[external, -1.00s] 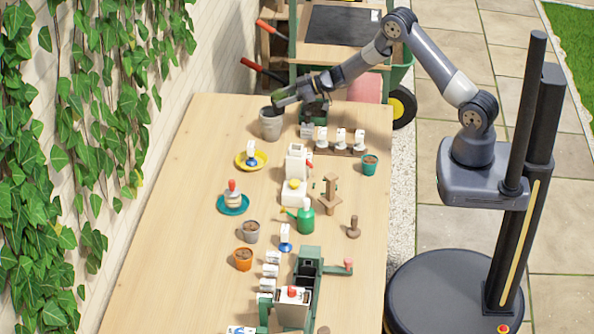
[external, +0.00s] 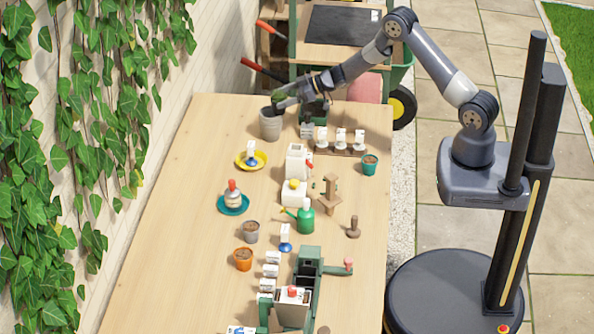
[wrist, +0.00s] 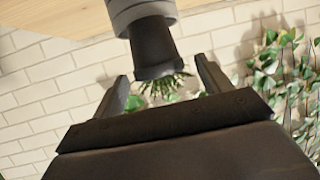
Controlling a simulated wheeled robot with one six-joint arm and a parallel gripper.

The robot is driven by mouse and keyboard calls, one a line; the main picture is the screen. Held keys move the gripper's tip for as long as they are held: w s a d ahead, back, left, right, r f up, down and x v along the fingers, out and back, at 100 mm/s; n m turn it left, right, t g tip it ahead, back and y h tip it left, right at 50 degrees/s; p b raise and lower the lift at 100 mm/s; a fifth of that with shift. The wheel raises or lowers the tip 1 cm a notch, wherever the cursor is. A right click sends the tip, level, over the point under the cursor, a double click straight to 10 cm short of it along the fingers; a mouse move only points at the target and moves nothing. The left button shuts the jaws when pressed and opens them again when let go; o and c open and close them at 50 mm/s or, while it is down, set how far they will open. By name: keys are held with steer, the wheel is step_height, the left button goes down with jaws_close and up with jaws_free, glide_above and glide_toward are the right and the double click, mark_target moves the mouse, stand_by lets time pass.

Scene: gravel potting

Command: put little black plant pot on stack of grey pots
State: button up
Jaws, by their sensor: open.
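The stack of grey pots (external: 270,127) stands at the far end of the table, near the wall; its lower grey side shows at the top of the wrist view (wrist: 143,11). The little black plant pot (wrist: 153,46) sits in line with the stack's mouth, upright on or partly in it, with a small green plant (wrist: 163,84) at its rim. In the external view it is a dark shape mostly hidden by my gripper. My gripper (wrist: 163,72) is open, one finger on each side of the pot's rim, with visible gaps. It also shows above the stack in the external view (external: 277,100).
A yellow saucer (external: 262,167) with a small blue-and-white item lies nearer on the table. Labelled blocks on a wooden rack (external: 340,150) and a teal pot (external: 370,165) stand to the right. The wall runs close at left. Bare table lies left of the stack.

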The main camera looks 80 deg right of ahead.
steer(key=b+v, duration=0.2)
steer(key=v, duration=1)
steer(key=shift+w, duration=0.15)
steer(key=x, duration=0.4)
steer(key=p+x, duration=0.1)
steer(key=x, duration=0.3)
steer(key=p+x, duration=0.1)
steer(key=x, duration=0.3)
steer(key=shift+f, duration=0.4)
steer(key=shift+r, duration=1.35)
